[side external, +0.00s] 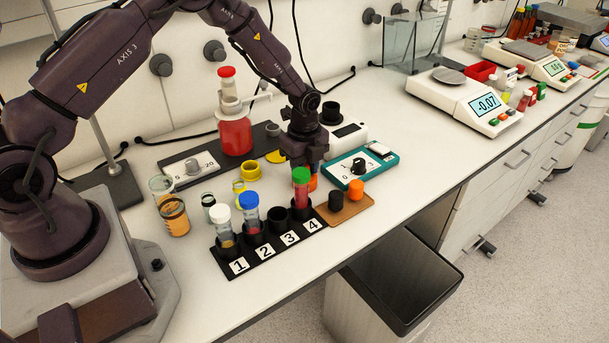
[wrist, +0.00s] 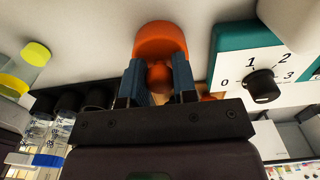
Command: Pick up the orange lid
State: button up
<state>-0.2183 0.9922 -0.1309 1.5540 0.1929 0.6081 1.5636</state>
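An orange lid (wrist: 160,38) with a rounded knob lies in front of my fingers in the wrist view. My gripper (wrist: 160,76) has one blue finger on each side of the knob, with no clear gap between fingers and knob. In the side view, my gripper (side external: 314,168) points down behind the green-capped tube, and part of the orange lid (side external: 313,183) shows under the fingers. The tube and the fingers hide the rest. I cannot tell whether the lid is touching the table.
A numbered black rack (side external: 262,262) with white-, blue- and green-capped tubes stands in front. A brown tray (side external: 341,212) holds a black cap and an orange cap (side external: 356,189). A teal dial device (side external: 374,172) is to the right. A yellow lid (side external: 275,156) lies behind.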

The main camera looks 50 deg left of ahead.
jog(key=shift+c, duration=1)
jog(key=shift+r, duration=0.2)
